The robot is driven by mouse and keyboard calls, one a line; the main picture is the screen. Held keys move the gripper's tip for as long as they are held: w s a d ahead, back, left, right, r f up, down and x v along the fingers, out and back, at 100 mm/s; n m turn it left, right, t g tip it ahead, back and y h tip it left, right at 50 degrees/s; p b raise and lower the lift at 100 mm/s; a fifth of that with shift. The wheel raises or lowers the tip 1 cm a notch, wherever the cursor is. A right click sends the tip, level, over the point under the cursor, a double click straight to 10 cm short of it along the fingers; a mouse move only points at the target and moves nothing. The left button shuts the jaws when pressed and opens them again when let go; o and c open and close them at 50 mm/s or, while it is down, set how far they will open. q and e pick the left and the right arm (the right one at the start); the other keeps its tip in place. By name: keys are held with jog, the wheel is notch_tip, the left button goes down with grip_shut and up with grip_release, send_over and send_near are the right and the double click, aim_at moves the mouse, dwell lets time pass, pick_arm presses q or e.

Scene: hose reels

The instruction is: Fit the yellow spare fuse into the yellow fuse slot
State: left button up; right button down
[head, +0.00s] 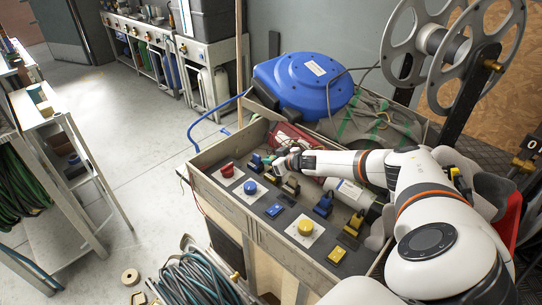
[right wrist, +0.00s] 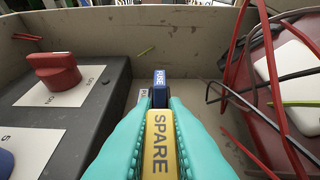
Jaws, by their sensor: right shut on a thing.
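My right gripper (head: 276,163) reaches over the far-left end of the wooden control box. In the right wrist view its teal fingers (right wrist: 158,135) are shut on the yellow spare fuse (right wrist: 160,145), marked SPARE. A blue fuse (right wrist: 160,82) stands just beyond it; I cannot tell whether they touch. In the head view the spare fuse is too small to make out at the fingers. My left gripper is not in view.
A red knob (head: 227,170) and a blue button (head: 250,187) sit on the panel. Yellow and blue upright pieces (head: 323,204) stand along its inner edge. A blue hose reel (head: 303,84) is behind. Loose red wires (right wrist: 272,80) lie right of my fingers.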

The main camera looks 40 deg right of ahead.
jog(key=shift+f, duration=0.95)
jog(key=shift+s+a+f, duration=0.25)
jog(key=shift+s+f, duration=0.1)
jog(key=shift+f, duration=0.2)
jog(key=c, duration=1.6)
grip_release()
jog(key=shift+f, duration=0.15)
jog(key=shift+o, duration=0.7)
jog(key=shift+w+d, duration=0.2)
jog(key=shift+w, duration=0.05)
